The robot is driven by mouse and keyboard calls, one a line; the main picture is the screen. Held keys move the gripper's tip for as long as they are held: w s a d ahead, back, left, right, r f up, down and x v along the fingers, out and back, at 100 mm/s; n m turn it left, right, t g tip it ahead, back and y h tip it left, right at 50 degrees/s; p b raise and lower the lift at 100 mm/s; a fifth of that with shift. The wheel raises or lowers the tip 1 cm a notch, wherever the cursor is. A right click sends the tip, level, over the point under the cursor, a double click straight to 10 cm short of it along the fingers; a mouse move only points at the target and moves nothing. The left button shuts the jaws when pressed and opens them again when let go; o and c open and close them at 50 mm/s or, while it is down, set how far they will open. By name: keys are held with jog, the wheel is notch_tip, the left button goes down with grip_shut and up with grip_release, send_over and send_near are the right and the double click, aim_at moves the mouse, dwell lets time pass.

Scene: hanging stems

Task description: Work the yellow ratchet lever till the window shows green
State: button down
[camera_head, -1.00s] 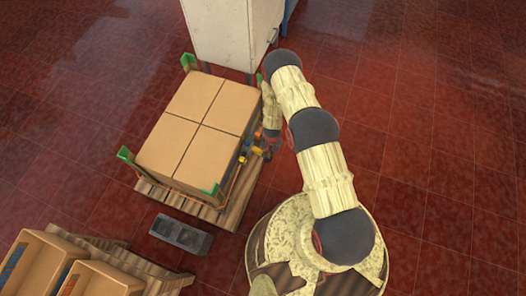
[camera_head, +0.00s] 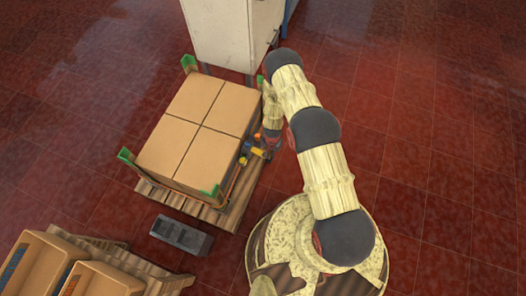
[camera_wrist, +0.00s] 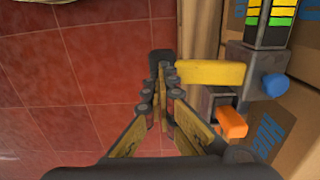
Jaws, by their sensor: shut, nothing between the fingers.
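The yellow ratchet lever (camera_wrist: 210,73) sticks out to the left from a grey ratchet body (camera_wrist: 252,62) in the wrist view. In the head view the lever (camera_head: 257,152) is a small yellow patch at the load's right side. My gripper (camera_wrist: 162,82) is shut and empty, its fingertips by the lever's left end; I cannot tell whether they touch. A dark block lies just beyond the tips. A window with green and yellow bars (camera_wrist: 283,15) is cut off by the top edge. An orange tab (camera_wrist: 231,122) and a blue knob (camera_wrist: 275,85) sit on the body.
Strapped cardboard boxes (camera_head: 196,128) with green corner guards stand on a wooden pallet (camera_head: 233,212). A white cabinet (camera_head: 220,32) stands behind. A grey block (camera_head: 181,234) and another pallet with open boxes (camera_head: 100,281) are at lower left. Red floor is clear on the right.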

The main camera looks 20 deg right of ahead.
jog(key=shift+s+d+r, duration=0.1)
jog(key=shift+s+r, duration=0.1)
jog(key=shift+r, duration=0.05)
jog(key=shift+r+p, duration=0.55)
jog(key=shift+r, duration=0.15)
jog(key=c, duration=2.6)
grip_release()
jog(key=o, duration=1.5)
jog(key=shift+o, duration=0.4)
